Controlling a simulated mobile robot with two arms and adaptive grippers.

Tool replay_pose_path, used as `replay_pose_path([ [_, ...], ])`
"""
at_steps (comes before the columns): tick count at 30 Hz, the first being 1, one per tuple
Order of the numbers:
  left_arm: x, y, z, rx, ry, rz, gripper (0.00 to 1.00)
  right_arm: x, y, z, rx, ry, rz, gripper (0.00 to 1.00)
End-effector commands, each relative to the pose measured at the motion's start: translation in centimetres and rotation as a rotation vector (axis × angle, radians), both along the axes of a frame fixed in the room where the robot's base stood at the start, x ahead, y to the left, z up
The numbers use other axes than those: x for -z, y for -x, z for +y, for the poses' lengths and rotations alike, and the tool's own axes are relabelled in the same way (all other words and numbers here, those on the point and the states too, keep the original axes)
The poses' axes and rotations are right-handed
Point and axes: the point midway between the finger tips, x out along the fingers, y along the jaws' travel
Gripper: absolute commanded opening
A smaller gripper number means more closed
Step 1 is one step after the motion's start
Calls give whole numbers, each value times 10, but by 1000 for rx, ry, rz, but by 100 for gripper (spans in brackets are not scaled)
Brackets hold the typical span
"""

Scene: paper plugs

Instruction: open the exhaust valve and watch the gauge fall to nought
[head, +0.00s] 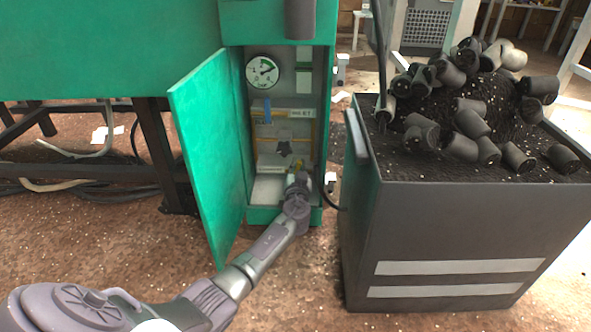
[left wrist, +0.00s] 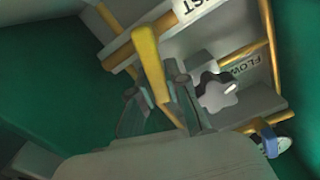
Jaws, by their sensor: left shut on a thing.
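The green cabinet's door (head: 208,150) stands open to the left. Inside, a round white gauge (head: 264,71) has a green arc; its dark needle points up and right, its figures too small to read. My left gripper (head: 301,181) reaches into the cabinet's lower right. In the left wrist view its fingers (left wrist: 156,88) are shut on a yellow lever (left wrist: 147,48), which runs upward between them. A label ending in "ST" (left wrist: 203,6) is beside the lever's upper end. A grey star-shaped knob (left wrist: 217,92) with a "FLOW" label (left wrist: 243,66) is to the right. My right gripper is not in view.
A blue handle (head: 267,110) is below the gauge, with yellow pipes around. A dark bin (head: 450,235) heaped with black grains and several dark cylinders stands close right of the cabinet. Cables (head: 90,152) lie on the floor at left. Open floor is in front.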

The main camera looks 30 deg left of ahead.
Motion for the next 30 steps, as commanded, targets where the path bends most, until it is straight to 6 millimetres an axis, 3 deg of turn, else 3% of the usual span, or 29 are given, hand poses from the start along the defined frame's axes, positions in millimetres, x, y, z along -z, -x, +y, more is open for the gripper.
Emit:
replay_pose_path([
  [15,13,-9,-15,1,-417,256,0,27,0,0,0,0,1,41],
  [30,28,-14,-24,1,-818,503,0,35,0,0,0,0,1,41],
])
